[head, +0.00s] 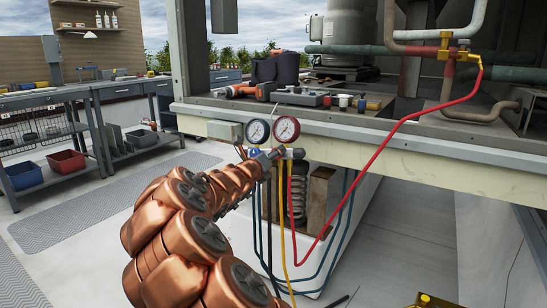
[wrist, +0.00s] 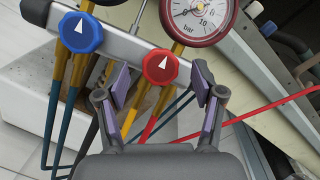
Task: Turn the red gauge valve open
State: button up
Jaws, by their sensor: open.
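The red gauge valve knob (wrist: 161,67) is round with a white arrow pointing up in the wrist view. It sits on the grey manifold bar (wrist: 128,46), below the red-rimmed gauge (wrist: 197,14). My gripper (wrist: 160,84) is open. Its purple-padded fingers stand either side of the red knob, with a visible gap on each side; the depth between tips and knob is unclear. In the head view the manifold with its red-rimmed gauge (head: 286,129) is at the centre, and my arm largely hides the knobs and gripper.
The blue knob (wrist: 82,33) is left of the red one. Yellow, blue and red hoses (head: 381,143) hang from the manifold. The cooler's ledge (head: 400,145), with tools on it, runs behind. The floor left is clear.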

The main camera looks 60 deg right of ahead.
jog(key=shift+d, duration=0.5)
jog(key=c, duration=1.1)
